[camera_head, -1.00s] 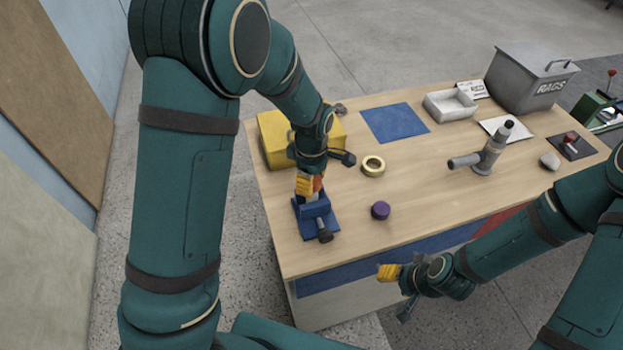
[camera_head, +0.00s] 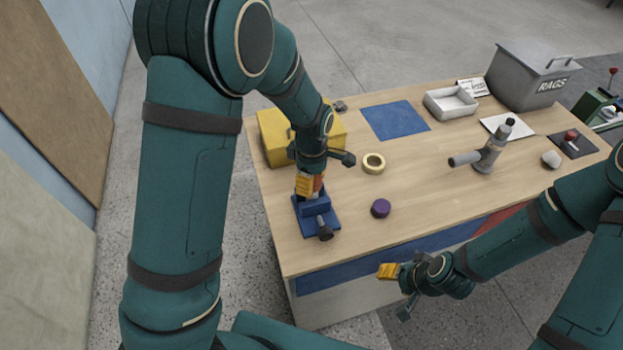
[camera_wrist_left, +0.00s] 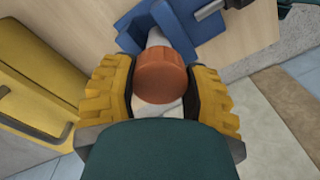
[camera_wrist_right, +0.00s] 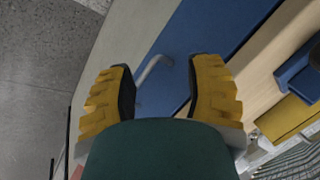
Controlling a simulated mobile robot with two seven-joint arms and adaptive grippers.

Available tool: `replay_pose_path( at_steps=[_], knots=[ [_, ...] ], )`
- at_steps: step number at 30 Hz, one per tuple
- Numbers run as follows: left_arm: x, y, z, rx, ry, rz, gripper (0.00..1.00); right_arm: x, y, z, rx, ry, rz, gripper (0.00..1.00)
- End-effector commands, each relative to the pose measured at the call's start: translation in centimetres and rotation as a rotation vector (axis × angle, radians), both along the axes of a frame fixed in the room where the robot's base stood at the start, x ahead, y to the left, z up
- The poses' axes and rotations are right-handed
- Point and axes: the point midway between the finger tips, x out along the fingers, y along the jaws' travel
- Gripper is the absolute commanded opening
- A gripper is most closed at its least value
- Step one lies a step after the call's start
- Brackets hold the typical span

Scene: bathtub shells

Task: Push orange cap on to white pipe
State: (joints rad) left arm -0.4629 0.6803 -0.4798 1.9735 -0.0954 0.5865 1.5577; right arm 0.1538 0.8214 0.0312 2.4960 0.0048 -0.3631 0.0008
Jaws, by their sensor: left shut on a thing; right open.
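The orange cap (camera_wrist_left: 165,72) sits between the yellow fingers of my left gripper (camera_head: 308,183), which is shut on it. A little of the cap (camera_head: 319,184) shows in the head view. The white pipe (camera_wrist_left: 157,38) is held in the blue vise (camera_head: 317,222) at the table's left front. In the left wrist view the cap lies in line with the pipe's end and hides it, so I cannot tell how far on it sits. My right gripper (camera_head: 388,272) is open and empty in front of the table's front edge.
A yellow box (camera_head: 275,140) stands just behind the left gripper. A purple cap (camera_head: 380,208) and a yellow ring (camera_head: 374,163) lie right of the vise. A grey fitting (camera_head: 487,155), a white tray (camera_head: 450,104) and a rags bin (camera_head: 525,80) are farther right.

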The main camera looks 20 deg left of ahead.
Motion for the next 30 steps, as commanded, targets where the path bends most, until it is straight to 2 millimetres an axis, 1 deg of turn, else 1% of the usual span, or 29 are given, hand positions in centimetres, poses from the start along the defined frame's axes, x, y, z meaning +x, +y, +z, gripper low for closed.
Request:
replay_pose_path(
  at_steps=[16, 27, 28, 29, 30],
  knots=[
    [0.01, -0.01, -0.96, 0.0, 0.0, 0.0, 0.28, 0.0, 0.0, -0.53, 0.0, 0.0, 0.0, 0.52],
    [0.02, -0.02, -0.99, 0.0, 0.0, 0.0, 0.28, 0.0, 0.0, -0.53, 0.0, 0.0, 0.0, 0.52],
    [0.02, -0.02, -0.98, 0.0, 0.0, 0.0, 0.54, 0.0, 0.0, -0.53, 0.0, 0.0, 0.0, 0.52],
    [0.02, -0.02, -0.98, 0.0, 0.0, 0.0, 0.65, 0.0, 0.0, -0.53, 0.0, 0.0, 0.0, 0.52],
    [0.02, -0.02, -0.98, 0.0, 0.0, 0.0, 0.79, 0.0, 0.0, -0.53, 0.0, 0.0, 0.0, 0.52]
  ],
)
